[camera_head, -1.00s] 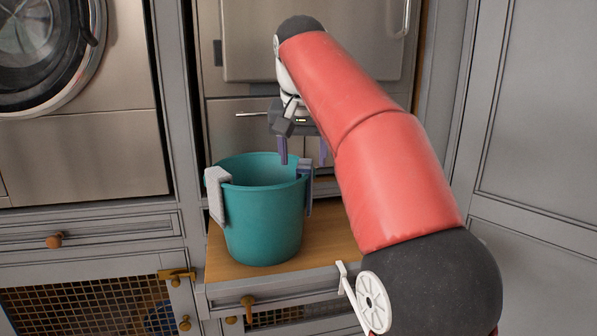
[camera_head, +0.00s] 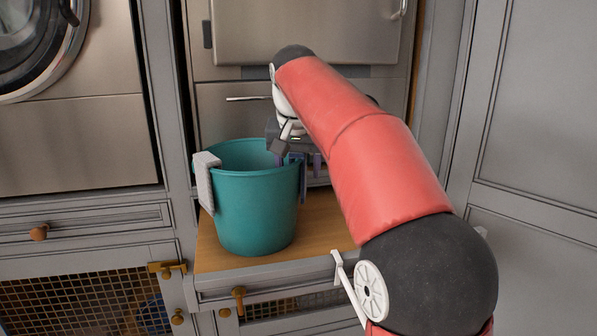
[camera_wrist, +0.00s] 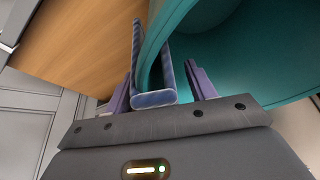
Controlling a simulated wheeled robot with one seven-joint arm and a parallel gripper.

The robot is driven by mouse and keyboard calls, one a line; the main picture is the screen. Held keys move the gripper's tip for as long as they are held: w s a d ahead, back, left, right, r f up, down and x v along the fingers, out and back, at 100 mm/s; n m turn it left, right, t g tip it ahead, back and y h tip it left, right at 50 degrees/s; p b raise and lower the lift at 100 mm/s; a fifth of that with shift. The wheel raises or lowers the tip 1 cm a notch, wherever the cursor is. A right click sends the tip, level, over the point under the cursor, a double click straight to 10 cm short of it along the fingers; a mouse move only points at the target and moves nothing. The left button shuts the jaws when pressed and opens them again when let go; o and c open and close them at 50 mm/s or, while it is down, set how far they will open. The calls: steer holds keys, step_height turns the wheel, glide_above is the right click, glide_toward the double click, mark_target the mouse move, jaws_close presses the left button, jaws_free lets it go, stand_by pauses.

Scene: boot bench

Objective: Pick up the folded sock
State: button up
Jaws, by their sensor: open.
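The folded sock (camera_wrist: 155,98) is blue and hangs over the rim of a teal bucket, one leg outside and one inside. In the head view the sock (camera_head: 304,182) shows at the bucket's right rim, partly hidden by my gripper. My gripper (camera_wrist: 160,78) is open, with one purple finger on each side of the sock; I cannot tell whether they touch it. In the head view my gripper (camera_head: 300,162) is low at the bucket's right rear rim, partly hidden by my arm.
The teal bucket (camera_head: 252,215) stands on a wooden top (camera_head: 325,225). A light grey folded piece (camera_head: 206,180) hangs over its left rim. A steel appliance (camera_head: 300,30) stands behind, and a grey panel (camera_head: 530,150) is on the right.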

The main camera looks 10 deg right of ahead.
steer(key=c, duration=1)
steer(key=shift+r+p, duration=2.2)
steer(key=shift+r, duration=2.85)
